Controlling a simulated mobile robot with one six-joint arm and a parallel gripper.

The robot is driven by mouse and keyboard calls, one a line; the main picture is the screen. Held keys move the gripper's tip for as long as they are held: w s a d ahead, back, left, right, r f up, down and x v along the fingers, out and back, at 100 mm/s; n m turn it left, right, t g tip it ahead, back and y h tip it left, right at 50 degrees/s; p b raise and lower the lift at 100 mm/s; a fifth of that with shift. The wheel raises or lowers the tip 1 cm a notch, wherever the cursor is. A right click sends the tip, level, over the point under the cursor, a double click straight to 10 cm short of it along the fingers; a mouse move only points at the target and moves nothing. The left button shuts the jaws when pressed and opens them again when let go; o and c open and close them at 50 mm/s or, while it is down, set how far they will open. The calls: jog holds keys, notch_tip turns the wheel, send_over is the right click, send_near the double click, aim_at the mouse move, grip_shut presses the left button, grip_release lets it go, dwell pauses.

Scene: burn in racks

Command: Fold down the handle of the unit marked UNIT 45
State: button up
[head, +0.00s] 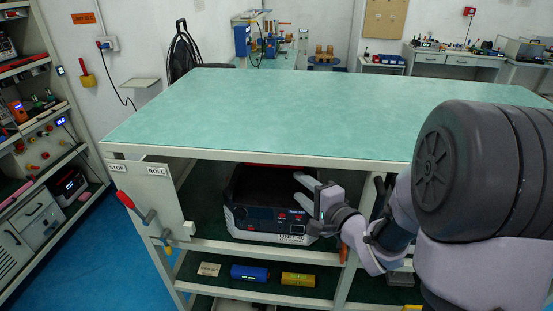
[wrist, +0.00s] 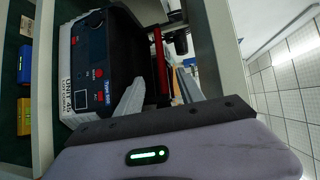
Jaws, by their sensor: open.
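The unit marked UNIT 45 (head: 265,205) is a black case with a pale lower front, on the shelf under the green bench top. Its label also shows sideways in the wrist view (wrist: 68,92). Its handle is a red bar (wrist: 161,60), standing up off the top of the case. In the head view only a red strip of the handle (head: 268,165) shows under the bench edge. My gripper (head: 302,188) is open at the unit's right front. In the wrist view the red bar's near end appears between my fingertips (wrist: 161,78); I cannot tell any contact.
The bench top (head: 270,110) overhangs the unit closely. A bench leg (head: 358,230) stands to the right of my gripper. A blue box (head: 250,273) and a yellow box (head: 298,279) lie on a lower ledge. A panel with a red lever (head: 126,200) is at left.

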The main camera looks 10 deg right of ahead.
jog(key=shift+y, duration=0.5)
jog(key=b+x, duration=0.1)
jog(key=x, duration=0.5)
jog(key=b+x, duration=0.1)
jog(key=x, duration=0.5)
jog(key=b+x, duration=0.1)
jog(key=x, duration=0.5)
jog(key=shift+w+a, duration=0.15)
jog(key=shift+a, duration=0.35)
